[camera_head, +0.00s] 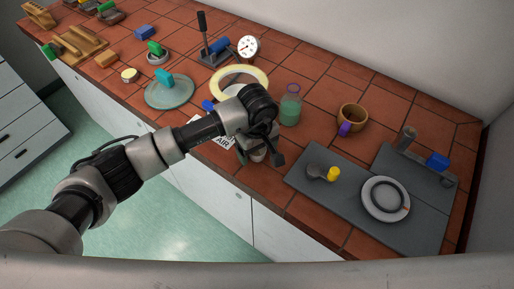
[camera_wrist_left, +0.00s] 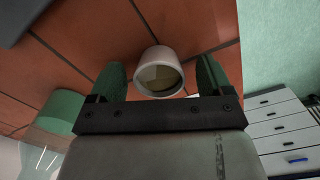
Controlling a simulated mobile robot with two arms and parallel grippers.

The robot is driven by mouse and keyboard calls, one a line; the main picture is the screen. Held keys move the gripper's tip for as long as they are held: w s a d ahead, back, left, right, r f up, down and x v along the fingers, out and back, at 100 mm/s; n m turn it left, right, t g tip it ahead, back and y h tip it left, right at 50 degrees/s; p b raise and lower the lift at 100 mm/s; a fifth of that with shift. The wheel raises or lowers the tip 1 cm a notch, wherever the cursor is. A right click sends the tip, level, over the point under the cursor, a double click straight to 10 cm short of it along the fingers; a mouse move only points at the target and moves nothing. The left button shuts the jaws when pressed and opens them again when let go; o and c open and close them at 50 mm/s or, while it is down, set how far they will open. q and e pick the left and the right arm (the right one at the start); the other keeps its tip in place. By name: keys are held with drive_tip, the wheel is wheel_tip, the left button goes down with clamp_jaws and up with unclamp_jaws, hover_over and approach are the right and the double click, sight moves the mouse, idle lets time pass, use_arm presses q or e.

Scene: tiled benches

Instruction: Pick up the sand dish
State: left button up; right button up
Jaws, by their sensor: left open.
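A small pale round dish (camera_wrist_left: 158,60) with sand-coloured contents, likely the sand dish, stands on the red tiles in the left wrist view. My left gripper (camera_wrist_left: 160,76) is open, with one green finger on each side of the dish and small gaps to it. In the head view my left gripper (camera_head: 261,158) reaches down near the front edge of the bench, and the arm mostly hides the dish there. My right gripper is in neither view.
A green-filled bottle (camera_head: 290,108) stands close behind my left gripper. A printed card (camera_head: 224,142) lies just left of it, and a yellow ring (camera_head: 262,74) behind. A grey board (camera_head: 313,202) and a brown mug (camera_head: 352,115) are to the right.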

use_arm(q)
drive_tip(key=c, duration=1)
drive_tip(key=shift+r, duration=0.1)
